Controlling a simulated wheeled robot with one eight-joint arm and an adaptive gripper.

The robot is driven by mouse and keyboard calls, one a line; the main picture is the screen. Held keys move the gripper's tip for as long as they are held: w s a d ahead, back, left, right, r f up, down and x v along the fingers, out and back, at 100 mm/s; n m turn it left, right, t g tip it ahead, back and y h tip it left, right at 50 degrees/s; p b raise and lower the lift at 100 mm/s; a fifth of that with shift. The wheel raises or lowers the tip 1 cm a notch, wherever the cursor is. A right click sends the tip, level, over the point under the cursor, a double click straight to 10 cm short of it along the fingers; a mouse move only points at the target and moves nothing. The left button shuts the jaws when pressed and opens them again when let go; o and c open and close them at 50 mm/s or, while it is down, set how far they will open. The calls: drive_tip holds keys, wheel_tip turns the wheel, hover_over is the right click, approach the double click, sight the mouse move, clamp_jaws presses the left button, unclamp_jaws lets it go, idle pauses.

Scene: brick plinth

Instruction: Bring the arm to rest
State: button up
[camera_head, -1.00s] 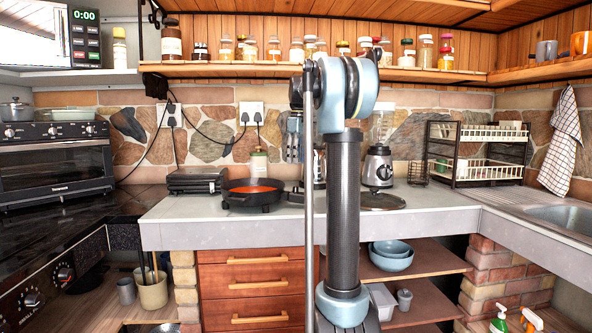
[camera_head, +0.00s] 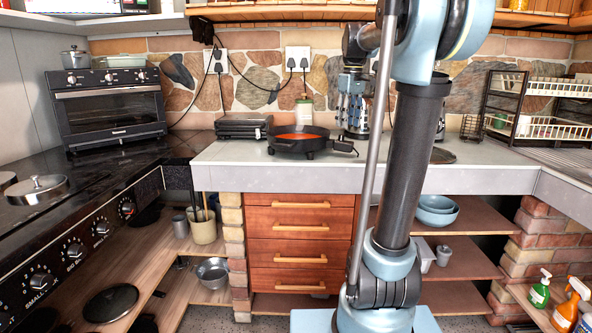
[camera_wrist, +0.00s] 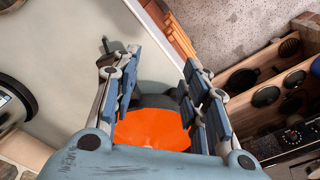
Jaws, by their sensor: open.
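My gripper (camera_head: 352,104) hangs over the back of the counter, to the right of the black pan. In the wrist view my gripper (camera_wrist: 155,95) shows its two blue-grey finger pairs spread wide, with nothing held between them. The black pan (camera_head: 299,141) with orange contents sits on the grey counter. In the wrist view the orange contents (camera_wrist: 150,132) show below and between the fingers, and part of the pan's rim is hidden by them. My arm stands upright in front of the counter and hides part of it.
A black grill (camera_head: 243,127) stands left of the pan. A wire dish rack (camera_head: 550,110) stands at the right. An oven (camera_head: 108,105) stands on the dark stove top at the left. Blue bowls (camera_head: 436,210) sit on the shelf below. The counter's front strip (camera_head: 270,157) is clear.

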drive_tip(key=s+f+m+t, duration=0.1)
drive_tip(key=s+f+m, duration=0.6)
drive_tip(key=s+f, duration=2.3)
drive_tip(key=shift+s+f+t, duration=0.25)
drive_tip(key=shift+f+t, duration=0.05)
drive_tip(key=shift+f, duration=0.15)
drive_tip(key=shift+a, duration=0.1)
drive_tip(key=shift+w+f, duration=0.2)
drive_tip(key=shift+w, duration=0.3)
